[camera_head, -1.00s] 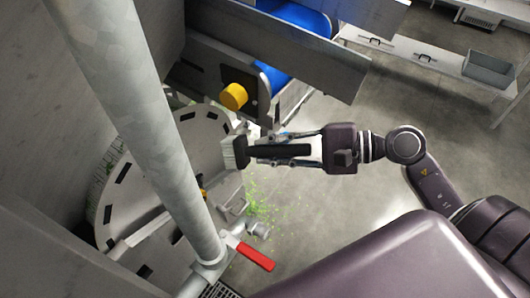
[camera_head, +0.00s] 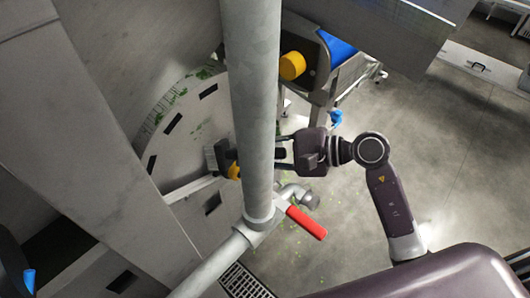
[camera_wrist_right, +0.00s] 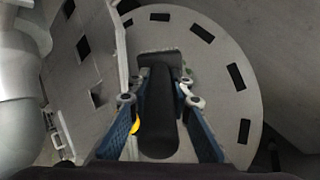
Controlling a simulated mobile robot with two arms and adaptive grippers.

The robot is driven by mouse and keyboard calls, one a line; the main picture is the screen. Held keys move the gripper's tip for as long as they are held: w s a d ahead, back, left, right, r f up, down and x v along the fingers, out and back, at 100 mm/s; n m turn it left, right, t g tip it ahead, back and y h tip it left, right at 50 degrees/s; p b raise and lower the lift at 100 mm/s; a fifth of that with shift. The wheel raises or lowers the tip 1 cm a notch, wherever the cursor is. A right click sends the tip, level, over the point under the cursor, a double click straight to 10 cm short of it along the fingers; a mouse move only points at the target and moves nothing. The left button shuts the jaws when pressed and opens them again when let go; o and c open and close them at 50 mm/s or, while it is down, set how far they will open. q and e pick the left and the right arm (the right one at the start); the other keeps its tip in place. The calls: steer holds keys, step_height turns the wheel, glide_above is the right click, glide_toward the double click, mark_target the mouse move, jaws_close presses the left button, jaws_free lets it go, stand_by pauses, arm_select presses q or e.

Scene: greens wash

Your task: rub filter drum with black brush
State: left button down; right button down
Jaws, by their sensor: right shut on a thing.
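The filter drum (camera_head: 178,150) is a large grey disc with dark slots and green bits on its rim, left of the upright pipe. The drum also shows in the wrist view (camera_wrist_right: 215,70). My right gripper (camera_wrist_right: 162,88) is shut on the black handle of the black brush (camera_wrist_right: 158,125). In the head view the pipe hides its fingertips and most of the handle. The brush head (camera_head: 222,155) shows left of the pipe, in front of the drum face; I cannot tell whether it touches. A dark part with a blue tip at the lower left looks like my left gripper (camera_head: 28,280), mostly cut off.
The grey upright pipe (camera_head: 252,100) stands between the head camera and the drum. A red valve handle (camera_head: 306,222) sits low beside it. A yellow knob (camera_head: 292,66) is above. Floor to the right is open.

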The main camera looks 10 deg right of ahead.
steer(key=shift+w+a+r, duration=0.15)
steer(key=shift+w+a, duration=0.15)
steer(key=shift+w, duration=0.15)
steer(key=shift+w+a+p, duration=0.35)
steer(key=shift+w+a, duration=0.3)
steer(key=shift+w, duration=0.35)
steer(key=shift+w+a+p, duration=0.35)
steer(key=shift+w+a, duration=0.3)
steer(key=shift+w, duration=0.3)
steer(key=shift+w+d+f+b, duration=0.2)
steer(key=shift+w+d+b, duration=0.15)
steer(key=shift+d+b, duration=0.2)
steer(key=shift+w+d+f+b, duration=0.2)
steer(key=shift+w+d+b, duration=0.2)
steer(key=shift+b, duration=0.2)
